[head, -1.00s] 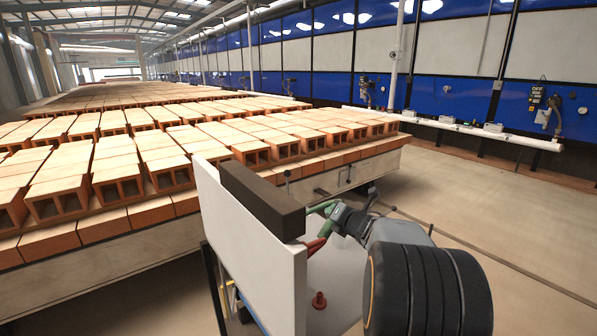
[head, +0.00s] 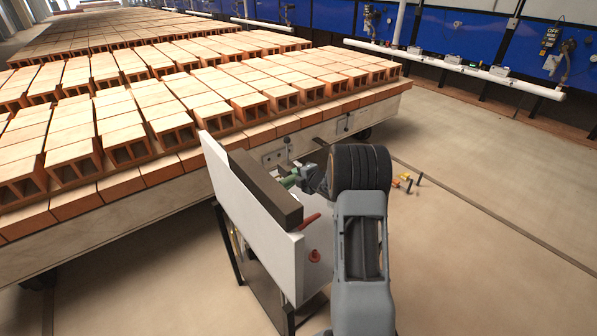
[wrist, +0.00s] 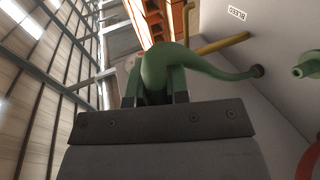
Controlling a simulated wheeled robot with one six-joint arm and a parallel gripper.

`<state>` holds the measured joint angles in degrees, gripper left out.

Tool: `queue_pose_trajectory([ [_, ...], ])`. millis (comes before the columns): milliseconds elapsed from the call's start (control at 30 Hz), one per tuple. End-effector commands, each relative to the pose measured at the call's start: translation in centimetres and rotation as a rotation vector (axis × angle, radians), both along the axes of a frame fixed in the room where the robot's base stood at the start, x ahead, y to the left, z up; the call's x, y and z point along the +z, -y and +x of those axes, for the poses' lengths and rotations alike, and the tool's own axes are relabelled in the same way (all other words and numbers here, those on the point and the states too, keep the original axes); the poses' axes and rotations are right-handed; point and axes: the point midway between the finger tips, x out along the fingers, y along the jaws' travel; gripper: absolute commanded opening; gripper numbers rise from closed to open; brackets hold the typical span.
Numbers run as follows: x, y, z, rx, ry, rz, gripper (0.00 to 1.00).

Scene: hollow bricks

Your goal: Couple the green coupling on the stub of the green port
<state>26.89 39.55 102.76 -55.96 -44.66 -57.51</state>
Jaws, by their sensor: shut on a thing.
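My gripper (wrist: 157,92) is shut on the green coupling (wrist: 168,66) in the wrist view. The coupling is a rounded body with a curved, tapering part reaching right to a small dark end. In the head view a bit of the coupling (head: 290,180) shows at my gripper (head: 304,178), beyond the white panel's top edge. A green fitting (wrist: 306,66), which looks like the stub of the green port, juts in at the right edge of the wrist view, partly cut off. The coupling is apart from it.
The white panel (head: 250,232) has a dark block (head: 262,190) along its top, a red handle (head: 309,221) and a red knob (head: 314,256). A yellow part (wrist: 222,43) lies behind the coupling.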

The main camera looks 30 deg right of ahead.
Motion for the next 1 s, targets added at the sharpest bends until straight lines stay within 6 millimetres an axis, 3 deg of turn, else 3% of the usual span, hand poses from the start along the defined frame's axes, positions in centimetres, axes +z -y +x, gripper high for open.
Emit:
queue_pose_trajectory([
  [400, -0.1, 0.1, -0.2, -0.001, 0.001, -0.002, 0.00],
  [1000, 0.0, -4.7, -1.0, 0.001, 0.001, -0.002, 0.00],
])
